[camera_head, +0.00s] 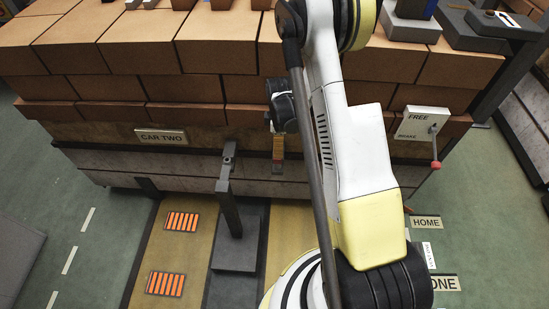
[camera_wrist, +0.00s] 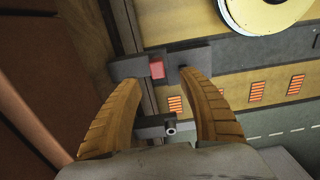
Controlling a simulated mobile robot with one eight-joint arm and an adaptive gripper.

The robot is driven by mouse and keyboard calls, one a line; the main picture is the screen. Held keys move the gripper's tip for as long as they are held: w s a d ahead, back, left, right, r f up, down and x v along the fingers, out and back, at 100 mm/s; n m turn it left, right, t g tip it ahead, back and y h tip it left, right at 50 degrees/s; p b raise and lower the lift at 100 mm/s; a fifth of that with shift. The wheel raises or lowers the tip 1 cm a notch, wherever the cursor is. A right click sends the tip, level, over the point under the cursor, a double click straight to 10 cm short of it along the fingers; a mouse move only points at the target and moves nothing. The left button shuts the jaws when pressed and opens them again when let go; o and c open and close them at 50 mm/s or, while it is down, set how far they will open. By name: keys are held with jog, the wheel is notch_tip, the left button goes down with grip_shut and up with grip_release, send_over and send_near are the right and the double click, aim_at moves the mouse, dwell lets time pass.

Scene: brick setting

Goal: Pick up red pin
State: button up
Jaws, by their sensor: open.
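In the wrist view, a small red block-like piece (camera_wrist: 157,68), which looks like the red pin, shows between the tips of my gripper (camera_wrist: 158,78). Dark grey pieces lie on either side of it. My gripper's two tan ribbed fingers are apart, and I cannot tell whether either touches the red piece. In the head view, my gripper (camera_head: 278,166) hangs in front of the car's side, just right of a grey post (camera_head: 229,200). The red pin cannot be made out there.
The brick-laden car (camera_head: 110,135) stands behind my arm, labelled "CAR TWO". A brake box (camera_head: 422,123) with a red-knobbed lever (camera_head: 435,163) is on its right. A grey fitting with a round end (camera_wrist: 170,129) shows between my fingers.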

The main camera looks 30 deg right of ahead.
aim_at(278, 161)
jog(key=f+b, duration=0.1)
jog(key=f, duration=0.1)
jog(key=f+b, duration=0.1)
jog(key=f, duration=0.2)
jog(key=f+b, duration=0.1)
jog(key=f, duration=0.1)
jog(key=shift+w+f+b, duration=0.3)
jog(key=shift+f+b, duration=0.05)
jog(key=shift+f, duration=0.05)
jog(key=shift+r, duration=0.1)
grip_shut()
